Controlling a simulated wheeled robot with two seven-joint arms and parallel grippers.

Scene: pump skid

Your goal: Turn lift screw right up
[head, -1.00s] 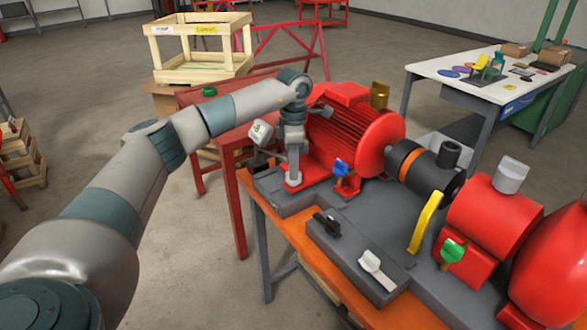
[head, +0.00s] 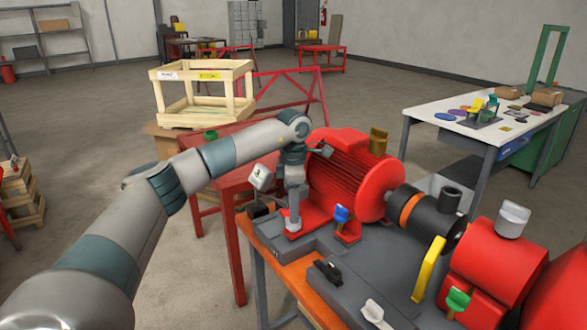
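The red motor (head: 350,175) stands on the grey skid base (head: 375,255). My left gripper (head: 293,222) points down at the motor's left foot, close to the base. Its fingertips are small here, and I cannot tell whether they are open or hold anything. A blue-handled screw (head: 341,214) stands in a red bracket at the motor's near foot, right of the gripper and apart from it. A green-handled screw (head: 457,300) stands by the red pump (head: 495,262). No label shows which one is the right lift screw. My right gripper is not in view.
A yellow lever (head: 429,270), a black handle (head: 328,270) and a white handle (head: 373,312) are on the near part of the skid. A white box on a stalk (head: 262,177) stands close left of my gripper. A wooden crate (head: 201,120) is behind my arm.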

